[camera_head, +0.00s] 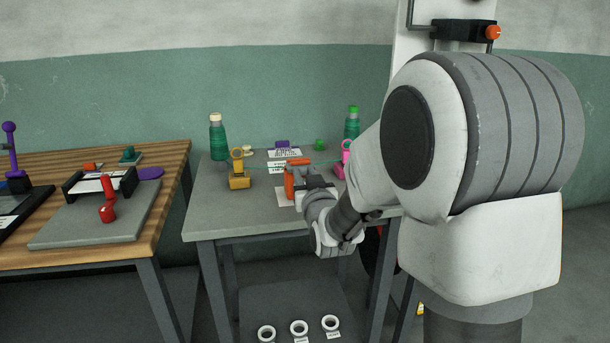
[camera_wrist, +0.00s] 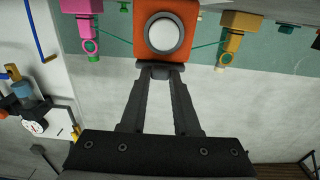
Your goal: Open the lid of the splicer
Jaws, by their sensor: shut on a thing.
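The splicer (camera_head: 289,186) is an orange device standing on a white sheet on the grey table. In the wrist view its orange body (camera_wrist: 188,50) has a pale round disc on its face. My gripper (camera_wrist: 160,68) has its fingers together at the edge of the body, shut on a small part there, which I take to be the lid's edge. The fingertips hide most of that part. In the head view my gripper is beside the splicer, with its tips partly hidden. I cannot tell how far the lid is raised.
A yellow holder (camera_head: 239,180) stands left of the splicer and a pink holder (camera_head: 346,158) right. Green thread runs from both towards it. White rings (camera_head: 299,327) lie on a lower shelf. A wooden table (camera_head: 165,170) is at left.

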